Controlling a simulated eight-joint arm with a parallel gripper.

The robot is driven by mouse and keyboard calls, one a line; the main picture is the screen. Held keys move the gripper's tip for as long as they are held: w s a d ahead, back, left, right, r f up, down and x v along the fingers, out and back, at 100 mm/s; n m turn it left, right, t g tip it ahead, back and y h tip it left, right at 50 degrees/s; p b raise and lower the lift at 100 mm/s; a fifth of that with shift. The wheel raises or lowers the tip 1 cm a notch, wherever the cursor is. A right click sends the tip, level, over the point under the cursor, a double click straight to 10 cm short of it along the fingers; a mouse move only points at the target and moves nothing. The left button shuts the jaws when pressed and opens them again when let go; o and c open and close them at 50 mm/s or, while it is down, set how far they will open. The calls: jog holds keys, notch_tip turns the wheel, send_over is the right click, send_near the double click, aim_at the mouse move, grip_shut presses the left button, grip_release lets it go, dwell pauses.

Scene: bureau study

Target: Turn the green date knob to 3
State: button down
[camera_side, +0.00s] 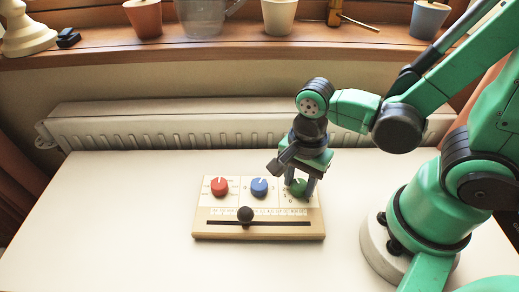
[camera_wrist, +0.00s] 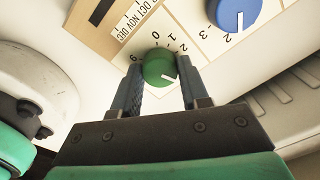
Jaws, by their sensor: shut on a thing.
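The green date knob (camera_wrist: 155,70) sits on a light panel (camera_side: 200,225) and shows in the wrist view between the two fingers of my gripper (camera_wrist: 160,74). Its white pointer mark points to the lower right in that view. The printed digits 0, 1 and 2 show above it, with 2 near the right finger. Any digit by the pointer's end is hidden or not legible. In the side view my gripper (camera_side: 300,187) comes down over the green knob (camera_side: 298,186) at the panel's right end, partly covering it. The fingers are shut on the knob.
A blue knob (camera_side: 259,187) and a red knob (camera_side: 219,187) stand left of the green one. A black ball slider (camera_side: 245,214) sits in a slot in front. The white table (camera_side: 110,220) is clear around the panel. A radiator (camera_side: 180,125) stands behind.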

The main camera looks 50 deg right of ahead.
aim_at(300, 184)
jog(key=shift+n, duration=2.6)
jog(key=shift+c, duration=2.1)
grip_release()
jog(key=shift+r, duration=0.1)
jog(key=shift+r, duration=2.7)
